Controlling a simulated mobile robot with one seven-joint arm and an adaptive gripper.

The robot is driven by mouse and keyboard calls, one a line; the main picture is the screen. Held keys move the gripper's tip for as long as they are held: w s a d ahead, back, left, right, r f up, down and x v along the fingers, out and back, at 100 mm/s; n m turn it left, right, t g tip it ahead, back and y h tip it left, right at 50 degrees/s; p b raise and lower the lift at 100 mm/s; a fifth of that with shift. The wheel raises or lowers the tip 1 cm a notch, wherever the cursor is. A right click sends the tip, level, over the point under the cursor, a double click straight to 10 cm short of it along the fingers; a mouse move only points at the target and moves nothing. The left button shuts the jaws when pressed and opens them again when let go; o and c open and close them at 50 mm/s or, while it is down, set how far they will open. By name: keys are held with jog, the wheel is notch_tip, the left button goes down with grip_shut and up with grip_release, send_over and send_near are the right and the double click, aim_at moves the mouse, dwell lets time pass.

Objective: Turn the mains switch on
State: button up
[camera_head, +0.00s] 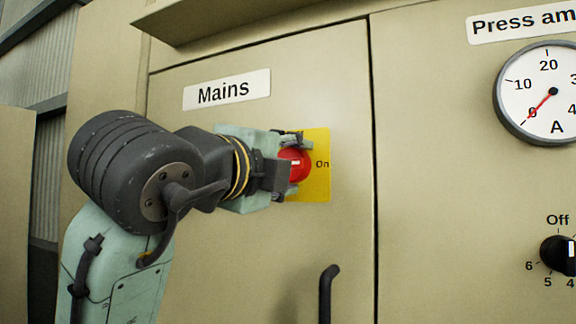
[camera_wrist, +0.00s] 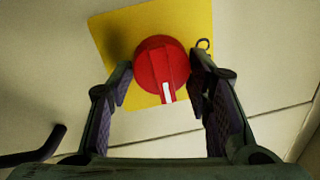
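The mains switch is a round red knob (camera_head: 296,163) with a white mark, on a yellow plate (camera_head: 321,187) below the "Mains" label (camera_head: 227,90). In the head view the white mark lies on the knob's right side, towards the word "On". In the wrist view the red knob (camera_wrist: 160,66) has its white mark at the bottom. My gripper (camera_head: 291,166) is at the knob, one finger on each side. In the wrist view my gripper (camera_wrist: 160,80) is open, with a gap at the left finger; the right fingertip is very close, contact unclear.
A black door handle (camera_head: 327,293) sticks out below the switch; it also shows in the wrist view (camera_wrist: 38,148). To the right are a press ammeter dial (camera_head: 551,100) reading near 0 and a black rotary knob (camera_head: 557,254). A ledge (camera_head: 235,22) juts out above.

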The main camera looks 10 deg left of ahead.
jog(key=o, duration=0.4)
jog(key=v, duration=1.2)
dwell(0.3)
